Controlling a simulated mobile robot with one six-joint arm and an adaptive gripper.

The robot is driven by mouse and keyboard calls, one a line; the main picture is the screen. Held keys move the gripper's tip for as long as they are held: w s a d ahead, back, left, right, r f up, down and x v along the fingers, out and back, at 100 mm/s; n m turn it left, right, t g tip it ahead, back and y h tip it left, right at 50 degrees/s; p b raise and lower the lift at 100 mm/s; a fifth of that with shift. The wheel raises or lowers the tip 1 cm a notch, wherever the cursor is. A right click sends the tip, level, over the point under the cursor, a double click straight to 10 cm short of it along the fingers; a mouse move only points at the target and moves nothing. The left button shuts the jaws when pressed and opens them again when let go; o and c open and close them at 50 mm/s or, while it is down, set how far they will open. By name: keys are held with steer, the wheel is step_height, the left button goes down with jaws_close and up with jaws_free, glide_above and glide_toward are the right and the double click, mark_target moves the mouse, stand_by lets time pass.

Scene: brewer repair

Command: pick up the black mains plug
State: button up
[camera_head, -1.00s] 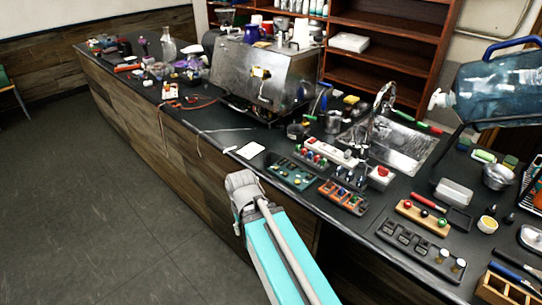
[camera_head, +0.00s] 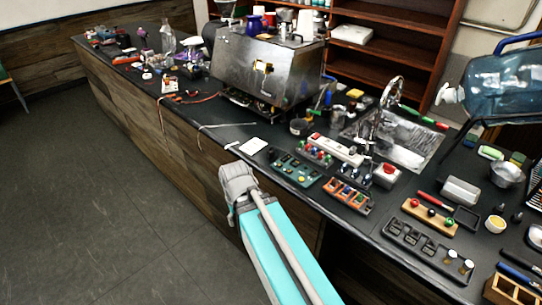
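I cannot pick out the black mains plug for certain; it is too small or hidden among the items on the dark counter (camera_head: 225,138). My arm's teal link rises from the bottom of the picture to a grey joint at the counter's front edge. My gripper is not visible in this view.
A sink (camera_head: 405,140), several small part trays (camera_head: 428,249) and a large blue water bottle (camera_head: 505,88) crowd the right. The floor (camera_head: 100,210) at left is clear.

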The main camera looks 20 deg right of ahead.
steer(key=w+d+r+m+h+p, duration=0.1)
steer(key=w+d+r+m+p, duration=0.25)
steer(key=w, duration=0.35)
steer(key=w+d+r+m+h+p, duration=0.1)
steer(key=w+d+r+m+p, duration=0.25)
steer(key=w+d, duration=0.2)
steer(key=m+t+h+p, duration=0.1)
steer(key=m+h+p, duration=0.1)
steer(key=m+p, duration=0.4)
glide_toward(270, 150)
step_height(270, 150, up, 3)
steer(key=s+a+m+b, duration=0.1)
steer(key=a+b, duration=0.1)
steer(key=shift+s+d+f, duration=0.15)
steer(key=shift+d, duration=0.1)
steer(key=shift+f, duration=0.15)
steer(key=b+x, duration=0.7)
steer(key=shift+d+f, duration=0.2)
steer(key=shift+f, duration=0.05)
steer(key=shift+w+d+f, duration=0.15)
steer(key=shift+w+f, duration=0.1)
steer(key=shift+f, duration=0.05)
steer(key=shift+b, duration=0.3)
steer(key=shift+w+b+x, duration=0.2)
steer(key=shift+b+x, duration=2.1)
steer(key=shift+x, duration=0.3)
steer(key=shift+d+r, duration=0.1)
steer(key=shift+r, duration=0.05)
